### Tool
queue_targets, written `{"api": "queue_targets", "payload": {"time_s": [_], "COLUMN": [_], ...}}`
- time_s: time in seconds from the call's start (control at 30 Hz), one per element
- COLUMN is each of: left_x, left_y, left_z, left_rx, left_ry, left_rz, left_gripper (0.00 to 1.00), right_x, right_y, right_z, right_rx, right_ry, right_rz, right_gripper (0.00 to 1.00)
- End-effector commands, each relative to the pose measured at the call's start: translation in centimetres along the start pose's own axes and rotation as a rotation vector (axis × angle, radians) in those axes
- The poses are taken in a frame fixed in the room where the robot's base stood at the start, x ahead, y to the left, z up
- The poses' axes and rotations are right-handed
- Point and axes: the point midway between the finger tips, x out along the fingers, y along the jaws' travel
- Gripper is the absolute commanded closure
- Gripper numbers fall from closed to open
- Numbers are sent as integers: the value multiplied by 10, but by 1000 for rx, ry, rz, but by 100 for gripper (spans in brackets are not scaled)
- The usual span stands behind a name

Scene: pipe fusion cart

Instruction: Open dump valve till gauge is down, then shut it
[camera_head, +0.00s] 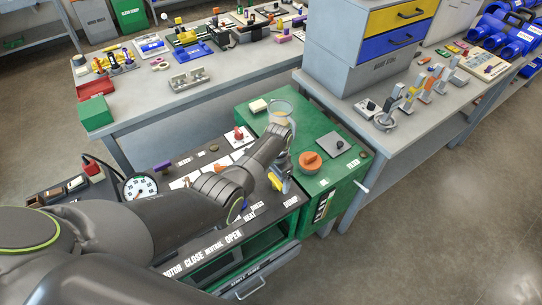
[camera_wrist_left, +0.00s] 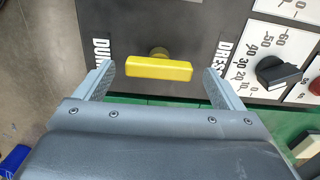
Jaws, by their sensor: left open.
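The yellow dump valve handle (camera_wrist_left: 159,68) is a short bar on the dark panel, between the DUMP and DRESS labels. In the left wrist view it lies crosswise between the spread fingers of my left gripper (camera_wrist_left: 158,77), with a gap on each side. In the head view my left gripper (camera_head: 278,181) is low over the panel's right end, and my arm hides most of the handle. The round white gauge (camera_head: 141,187) stands at the panel's left part; its needle is too small to read surely. My right gripper is not in view.
A green cabinet top (camera_head: 318,178) with an orange knob (camera_head: 310,161) and a clear cup (camera_head: 280,112) adjoins the panel. A black knob (camera_wrist_left: 278,73) sits right of the handle. Grey benches (camera_head: 215,78) with tools stand behind, and floor is clear at right.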

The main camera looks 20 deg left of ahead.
Motion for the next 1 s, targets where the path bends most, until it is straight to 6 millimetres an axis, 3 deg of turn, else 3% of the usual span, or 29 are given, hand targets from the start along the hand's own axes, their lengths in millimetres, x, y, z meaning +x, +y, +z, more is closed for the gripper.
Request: {"api": "queue_targets", "payload": {"time_s": [0.33, 0.8, 1.0], "left_x": [-54, -138, -161], "left_y": [0, -2, -2], "left_z": [1, 2, 2], "left_rx": [0, -1, -1], "left_ry": [4, 3, 2], "left_rz": [-2, -2, -1], "left_gripper": [10, 10, 10], "right_x": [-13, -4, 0], "right_y": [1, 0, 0], "right_z": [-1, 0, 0], "right_rx": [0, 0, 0], "right_ry": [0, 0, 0], "right_rz": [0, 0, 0], "right_gripper": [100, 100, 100]}}
